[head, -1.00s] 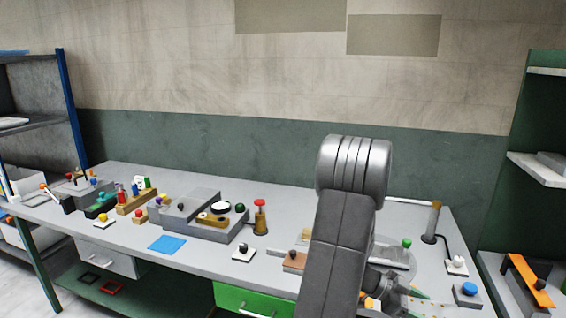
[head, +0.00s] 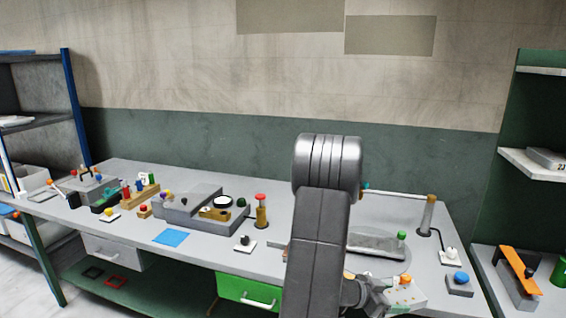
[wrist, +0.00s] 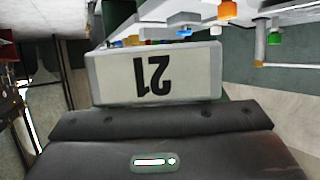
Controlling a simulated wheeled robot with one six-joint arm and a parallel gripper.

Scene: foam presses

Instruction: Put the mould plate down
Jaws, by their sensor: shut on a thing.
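I cannot tell whether the plate touches the bench top.
The bench (head: 200,257) has a grey machine (head: 205,210) at its middle. A blue-button box (head: 460,284) stands right of the plate. A shelf unit (head: 540,165) stands at the right.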

